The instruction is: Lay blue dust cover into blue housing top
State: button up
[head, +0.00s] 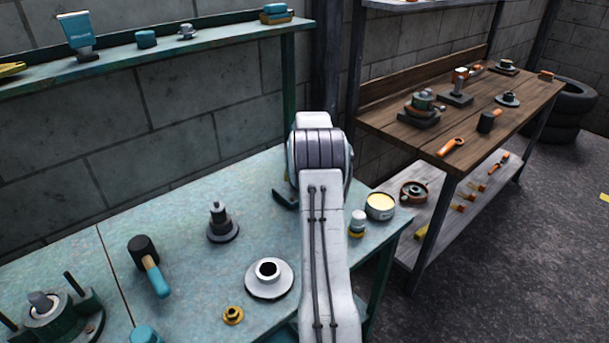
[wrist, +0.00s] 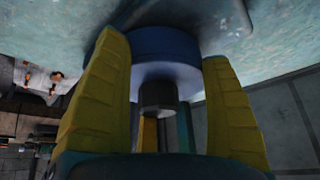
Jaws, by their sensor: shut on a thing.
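In the wrist view, my gripper (wrist: 166,60) has its two yellow fingers on either side of a round blue piece, which looks like the blue dust cover (wrist: 164,45). The gripper is shut on it. A dark grey stub (wrist: 158,96) shows between the fingers, in front of the blue piece's pale face. A blue-green surface lies close beyond the piece; whether they touch I cannot tell. In the head view my arm hides the gripper and the piece. I cannot make out the blue housing for certain in either view.
The blue-green bench (head: 180,215) bears a mallet (head: 150,265), a dark stepped part (head: 221,222), a white flanged ring (head: 269,278), a brass ring (head: 233,315), a tin (head: 380,206), a small jar (head: 357,223) and a dark studded housing (head: 62,315). A wooden bench (head: 400,125) stands right.

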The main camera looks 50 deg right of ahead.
jog(key=shift+f, duration=0.3)
jog(key=o, duration=1.3)
jog(key=shift+c, duration=0.2)
jog(key=v, duration=1.2)
jog(key=shift+s+a, duration=0.1)
